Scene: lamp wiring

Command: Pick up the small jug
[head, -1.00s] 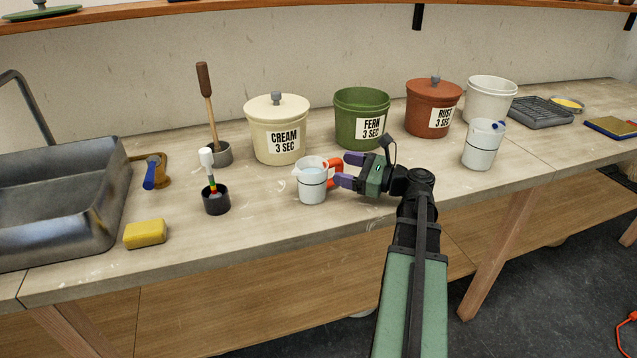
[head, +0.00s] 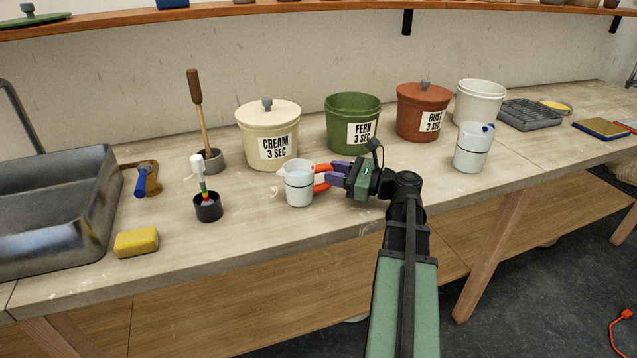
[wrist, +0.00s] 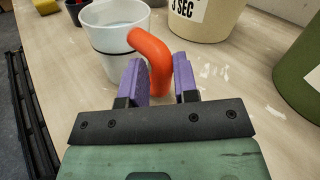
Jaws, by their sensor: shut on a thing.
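The small jug (head: 298,187) is white with a dark line around it and a red-orange handle, and it stands upright on the workbench. It holds pale liquid. In the wrist view the jug (wrist: 108,48) is at the top left, with its handle (wrist: 158,62) reaching down between my purple fingers. My gripper (head: 333,179) comes in from the right and is shut on the handle. In the wrist view my gripper (wrist: 160,82) has one finger on each side of the handle. The jug's base appears to rest on the bench; I see no clear gap.
Behind stand the cream bucket (head: 268,136), the green fern bucket (head: 352,124) and the rust bucket (head: 422,112). A larger white jug (head: 472,148) stands to the right. A black cup with a brush (head: 208,208) and a yellow sponge (head: 136,242) are left. Bench (head: 250,232) in front is clear.

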